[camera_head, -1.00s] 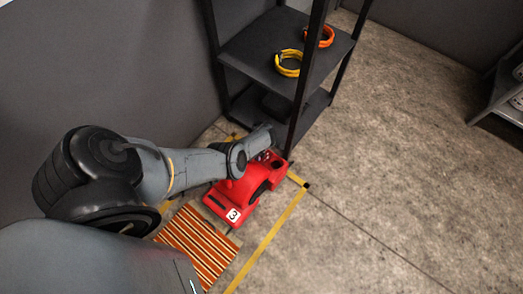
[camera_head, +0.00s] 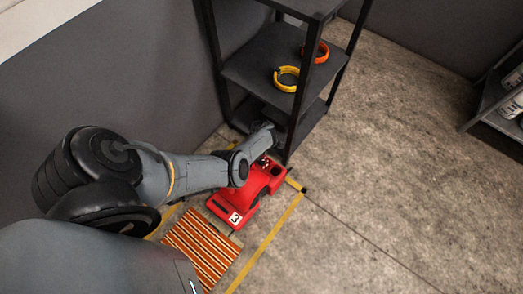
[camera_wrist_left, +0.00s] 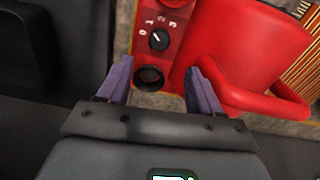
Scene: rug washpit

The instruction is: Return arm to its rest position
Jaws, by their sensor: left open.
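My left arm comes in from the left in the head view and reaches over a red machine (camera_head: 243,203) marked 3 on the floor. In the left wrist view my left gripper (camera_wrist_left: 158,88) is open, its two purple fingers apart with nothing between them. The red machine's body (camera_wrist_left: 245,45) is just beyond the fingers, with a black dial (camera_wrist_left: 159,39) numbered around it and a dark round socket (camera_wrist_left: 149,77) below it. The socket appears between the fingertips; I cannot tell the distance to it. My right gripper is not in view.
A dark shelf rack (camera_head: 262,60) stands close behind the machine, holding a yellow ring (camera_head: 287,79) and an orange ring (camera_head: 315,52). A striped orange rug (camera_head: 203,245) lies in front, beside yellow floor tape (camera_head: 265,243). Another shelf (camera_head: 490,105) is at right. The concrete floor between is clear.

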